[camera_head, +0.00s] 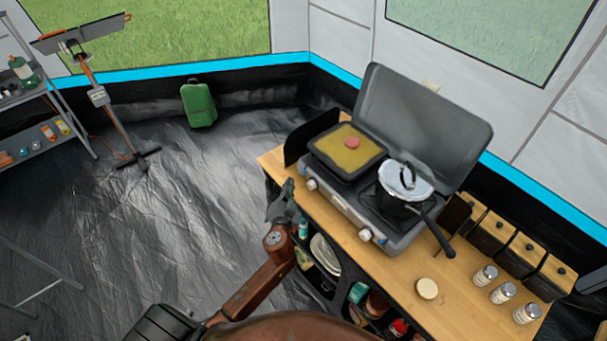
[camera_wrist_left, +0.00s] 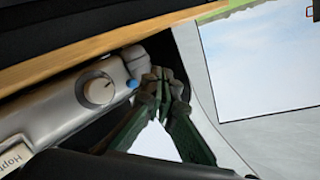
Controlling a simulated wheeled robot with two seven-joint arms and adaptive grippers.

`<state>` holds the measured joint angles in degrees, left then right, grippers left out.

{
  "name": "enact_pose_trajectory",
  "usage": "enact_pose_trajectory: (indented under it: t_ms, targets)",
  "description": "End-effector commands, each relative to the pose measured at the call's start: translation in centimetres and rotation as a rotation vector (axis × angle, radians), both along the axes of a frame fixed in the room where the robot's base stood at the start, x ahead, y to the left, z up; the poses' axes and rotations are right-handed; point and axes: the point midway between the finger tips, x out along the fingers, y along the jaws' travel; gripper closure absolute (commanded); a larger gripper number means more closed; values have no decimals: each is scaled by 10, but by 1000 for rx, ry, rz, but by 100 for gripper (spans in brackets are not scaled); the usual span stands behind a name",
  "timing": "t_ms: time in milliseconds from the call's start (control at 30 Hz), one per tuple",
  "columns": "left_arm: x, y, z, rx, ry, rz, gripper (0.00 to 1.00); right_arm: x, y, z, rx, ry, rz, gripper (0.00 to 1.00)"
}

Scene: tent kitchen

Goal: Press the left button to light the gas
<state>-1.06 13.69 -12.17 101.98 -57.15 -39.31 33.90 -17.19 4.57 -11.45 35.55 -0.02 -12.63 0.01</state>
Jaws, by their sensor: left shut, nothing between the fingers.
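The grey two-burner gas stove (camera_head: 341,207) stands on the wooden counter with its lid raised. Its left knob (camera_head: 312,185) shows on the front panel near the left end; the wrist view shows a white knob (camera_wrist_left: 98,90) with a small blue button (camera_wrist_left: 132,84) beside it. My left gripper (camera_head: 289,186) is shut and empty in front of the stove's left end. In the wrist view its fingertips (camera_wrist_left: 158,76) are close beside the blue button; I cannot tell whether they touch it. My right gripper is not in view.
A square pan (camera_head: 347,150) with yellow food sits on the left burner, and a lidded pot (camera_head: 405,182) on the right one, its handle reaching over the counter. Shakers (camera_head: 502,292) and wooden-lidded canisters (camera_head: 491,235) stand at the right. Shelves below the counter hold dishes (camera_head: 325,254).

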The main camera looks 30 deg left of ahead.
Motion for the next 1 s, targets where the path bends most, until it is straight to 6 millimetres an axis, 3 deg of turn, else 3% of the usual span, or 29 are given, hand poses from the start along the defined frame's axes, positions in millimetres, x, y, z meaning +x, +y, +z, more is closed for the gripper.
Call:
enact_pose_trajectory:
  t_ms: [300, 1000]
  targets:
    - [25, -10, -1, -1, 0, 1, 100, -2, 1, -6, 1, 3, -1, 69]
    - [28, -11, 0, 0, 0, 0, 100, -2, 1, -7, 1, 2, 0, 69]
